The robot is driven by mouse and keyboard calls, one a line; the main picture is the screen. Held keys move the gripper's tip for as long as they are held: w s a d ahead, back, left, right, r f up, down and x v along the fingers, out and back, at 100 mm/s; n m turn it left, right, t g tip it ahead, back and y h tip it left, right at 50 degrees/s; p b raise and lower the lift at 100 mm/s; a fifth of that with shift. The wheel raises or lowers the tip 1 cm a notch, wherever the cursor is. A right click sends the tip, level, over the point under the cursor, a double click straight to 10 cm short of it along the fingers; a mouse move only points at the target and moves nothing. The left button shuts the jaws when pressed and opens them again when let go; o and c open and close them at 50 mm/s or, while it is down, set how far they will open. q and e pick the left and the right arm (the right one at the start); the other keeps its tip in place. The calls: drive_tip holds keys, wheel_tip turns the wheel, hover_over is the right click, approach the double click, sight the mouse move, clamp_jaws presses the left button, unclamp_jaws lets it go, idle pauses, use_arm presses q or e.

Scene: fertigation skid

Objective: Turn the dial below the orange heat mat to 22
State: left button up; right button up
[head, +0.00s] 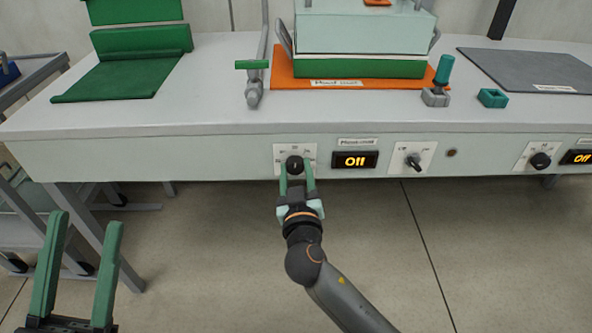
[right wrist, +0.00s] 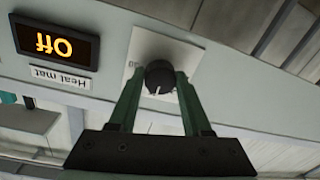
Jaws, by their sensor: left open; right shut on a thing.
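The orange heat mat (head: 284,76) lies on the bench under a pale and green box. Below it, on the bench's front panel, is a black dial (head: 294,163) on a white plate. My right gripper (head: 297,170) is shut on this dial, its green fingers on either side. In the right wrist view the dial (right wrist: 159,78) shows a white pointer mark between the fingertips (right wrist: 158,82). The display (head: 355,161) beside the dial reads "Off"; it also shows upside down in the right wrist view (right wrist: 55,44). My left gripper (head: 90,225) is open and empty at the lower left.
A black switch (head: 413,160) and a second dial (head: 540,160) with its own "Off" display (head: 577,157) sit further right on the panel. A green-handled valve (head: 253,80), a green mat (head: 115,80) and a grey mat (head: 530,70) are on the bench top. The floor in front is clear.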

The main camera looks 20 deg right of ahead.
clamp_jaws()
